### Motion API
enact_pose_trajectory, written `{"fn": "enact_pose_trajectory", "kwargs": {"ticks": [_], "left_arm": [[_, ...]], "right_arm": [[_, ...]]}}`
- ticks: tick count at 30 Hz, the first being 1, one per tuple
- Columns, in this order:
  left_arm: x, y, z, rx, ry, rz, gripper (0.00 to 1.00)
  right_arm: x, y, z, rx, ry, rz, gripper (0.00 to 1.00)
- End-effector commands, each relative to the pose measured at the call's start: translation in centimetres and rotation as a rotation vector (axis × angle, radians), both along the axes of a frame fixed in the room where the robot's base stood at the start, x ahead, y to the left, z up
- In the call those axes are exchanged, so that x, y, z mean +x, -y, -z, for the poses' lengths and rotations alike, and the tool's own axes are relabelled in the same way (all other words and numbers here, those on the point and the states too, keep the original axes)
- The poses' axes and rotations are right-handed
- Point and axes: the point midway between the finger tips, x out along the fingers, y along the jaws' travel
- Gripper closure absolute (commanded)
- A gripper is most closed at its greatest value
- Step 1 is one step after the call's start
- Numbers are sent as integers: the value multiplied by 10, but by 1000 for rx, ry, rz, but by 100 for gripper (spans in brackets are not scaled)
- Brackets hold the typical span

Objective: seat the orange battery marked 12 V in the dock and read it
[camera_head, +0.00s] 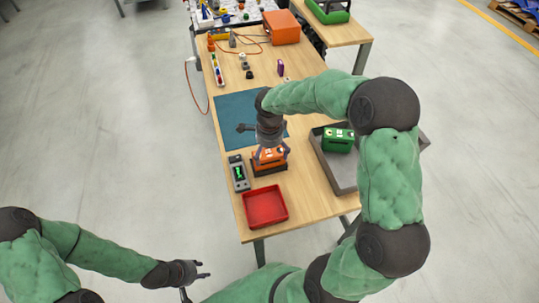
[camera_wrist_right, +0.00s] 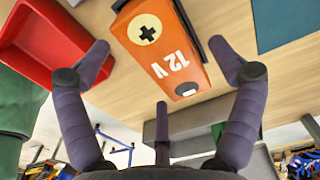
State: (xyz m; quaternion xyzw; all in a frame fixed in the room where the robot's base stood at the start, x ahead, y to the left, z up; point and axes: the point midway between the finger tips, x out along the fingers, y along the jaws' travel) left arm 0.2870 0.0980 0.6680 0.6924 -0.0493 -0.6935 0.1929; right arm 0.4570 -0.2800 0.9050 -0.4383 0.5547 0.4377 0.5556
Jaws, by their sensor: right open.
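The orange battery (camera_head: 263,156) marked 12 V stands upright at a dark dock (camera_head: 270,171) on the wooden table; I cannot tell whether it is fully down. In the right wrist view the battery (camera_wrist_right: 165,50) shows its 12 V mark and a plus sign, with dark dock edges beside it. My right gripper (camera_head: 270,151) is above the battery, its fingers (camera_wrist_right: 160,62) spread around it with gaps. A grey meter (camera_head: 238,174) with a lit green screen lies left of the dock. My left gripper (camera_head: 200,272) is open and empty, off the table at lower left.
A red tray (camera_head: 247,209) is in front of the dock. A grey bin (camera_head: 345,180) at right holds a green battery (camera_head: 338,145). A blue mat (camera_head: 230,108) lies behind. An orange box (camera_head: 281,27) and small items are farther back. My right arm spans the table's right side.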

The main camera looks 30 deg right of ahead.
Motion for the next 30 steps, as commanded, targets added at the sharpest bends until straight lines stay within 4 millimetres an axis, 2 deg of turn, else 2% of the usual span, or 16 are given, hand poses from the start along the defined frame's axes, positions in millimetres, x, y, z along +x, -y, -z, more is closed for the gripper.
{"fn": "enact_pose_trajectory", "kwargs": {"ticks": [1, 6, 13, 19, 30], "left_arm": [[0, 0, -5, 0, 0, 0, 60], [0, 0, -15, 0, 0, 0, 60], [0, 0, -23, 0, 0, 0, 60], [0, 0, -25, 0, 0, 0, 60], [0, 0, -25, 0, 0, 0, 60]], "right_arm": [[1, 0, -14, 0, 3, 0, 8], [1, 0, -50, -1, 3, 1, 8], [0, 0, -84, 1, 1, 1, 8], [-1, 0, -96, 0, -1, 0, 8], [0, 0, -97, 0, -1, 1, 8]]}}
